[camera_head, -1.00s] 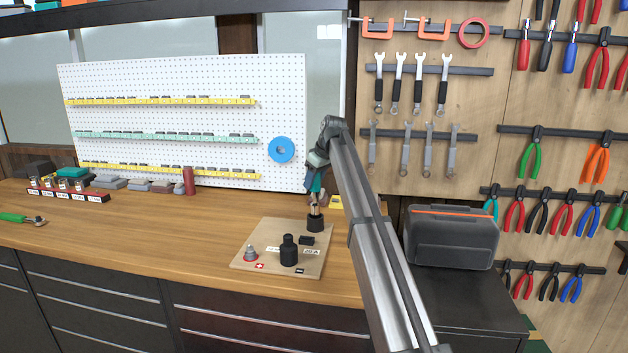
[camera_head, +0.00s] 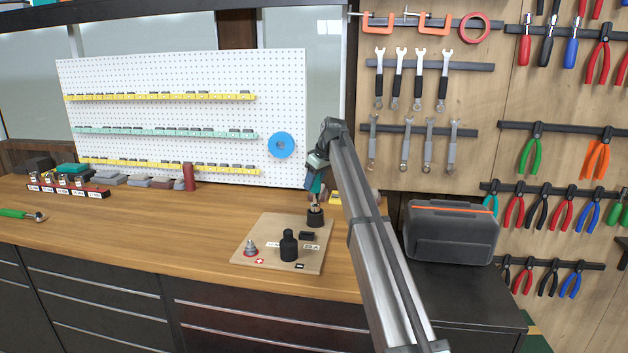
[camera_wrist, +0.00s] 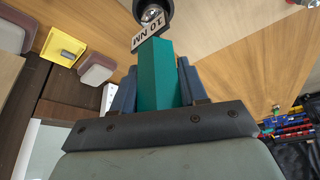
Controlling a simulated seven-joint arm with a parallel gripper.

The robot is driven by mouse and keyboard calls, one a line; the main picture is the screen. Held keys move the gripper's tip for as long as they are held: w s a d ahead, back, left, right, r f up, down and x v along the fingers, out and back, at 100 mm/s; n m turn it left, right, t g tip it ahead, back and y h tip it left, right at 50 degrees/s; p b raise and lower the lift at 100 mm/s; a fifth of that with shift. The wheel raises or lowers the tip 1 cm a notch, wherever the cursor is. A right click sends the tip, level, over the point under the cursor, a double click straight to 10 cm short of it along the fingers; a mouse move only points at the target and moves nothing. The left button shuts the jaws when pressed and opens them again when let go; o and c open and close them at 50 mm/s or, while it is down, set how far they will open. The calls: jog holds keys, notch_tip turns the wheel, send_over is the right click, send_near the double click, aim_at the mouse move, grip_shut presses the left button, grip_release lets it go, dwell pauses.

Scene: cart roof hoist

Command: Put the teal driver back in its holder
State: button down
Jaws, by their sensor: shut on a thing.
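The teal driver (camera_wrist: 158,75) is held upright between the two blue-grey fingers of my gripper (camera_wrist: 157,88). A white "10 MM" label (camera_wrist: 152,31) shows at its far end in the wrist view. Beyond the label a dark round holder (camera_wrist: 139,9) surrounds a bright metal part. In the head view my gripper (camera_head: 316,180) is directly over the black cup-shaped holder (camera_head: 315,217) at the back right of the wooden board (camera_head: 270,229). The driver's lower end meets the cup mouth; I cannot tell how deep it sits inside.
A yellow bin (camera_wrist: 62,47) lies nearby. A dark toolbox (camera_head: 450,232) stands right of my arm.

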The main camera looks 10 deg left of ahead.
aim_at(314, 190)
jog(key=shift+f, duration=1.75)
jog(key=c, duration=0.5)
grip_release()
jog(key=v, duration=1.3)
jog(key=shift+d+r, duration=0.1)
jog(key=shift+r, duration=0.3)
